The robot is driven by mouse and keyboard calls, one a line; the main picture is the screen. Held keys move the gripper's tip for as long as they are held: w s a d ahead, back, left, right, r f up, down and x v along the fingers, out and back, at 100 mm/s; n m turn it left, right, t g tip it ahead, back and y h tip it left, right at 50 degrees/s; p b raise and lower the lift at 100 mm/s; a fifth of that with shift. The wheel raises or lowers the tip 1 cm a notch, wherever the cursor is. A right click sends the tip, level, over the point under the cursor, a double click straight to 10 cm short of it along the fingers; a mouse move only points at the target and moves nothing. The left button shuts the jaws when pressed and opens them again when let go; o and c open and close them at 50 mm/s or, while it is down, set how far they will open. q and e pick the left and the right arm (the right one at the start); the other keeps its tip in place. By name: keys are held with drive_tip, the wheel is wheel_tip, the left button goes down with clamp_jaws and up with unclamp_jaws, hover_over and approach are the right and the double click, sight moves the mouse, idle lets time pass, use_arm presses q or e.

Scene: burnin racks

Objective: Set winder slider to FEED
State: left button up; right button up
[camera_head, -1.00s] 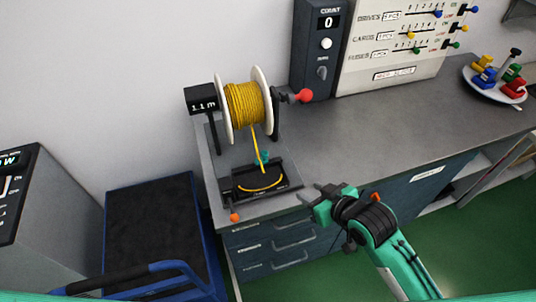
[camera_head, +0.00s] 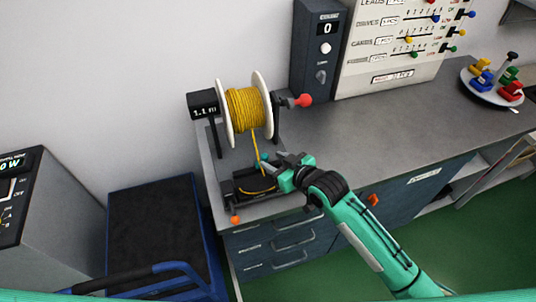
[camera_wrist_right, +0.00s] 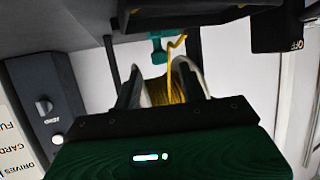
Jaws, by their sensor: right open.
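The winder holds a white-flanged spool of yellow cord (camera_head: 246,108) at the left end of the bench. A small teal piece (camera_head: 262,158) sits below the spool by the hanging cord; it also shows in the right wrist view (camera_wrist_right: 157,46). I take it for the slider, but no FEED mark is legible. My right gripper (camera_head: 275,164) is open and empty, just right of the teal piece, over the winder's front black tray (camera_head: 240,187). In the right wrist view its fingers (camera_wrist_right: 163,88) stand apart, with spool and cord beyond. My left gripper is out of view.
A red crank knob (camera_head: 304,100) sticks out right of the spool, and a length display (camera_head: 204,105) stands left. An orange knob (camera_head: 235,219) is at the winder's front left. A counter box (camera_head: 318,50) stands behind.

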sight(265, 156)
drive_tip(key=shift+p+x, duration=0.3)
drive_tip(key=shift+x, duration=1.55)
clamp_jaws()
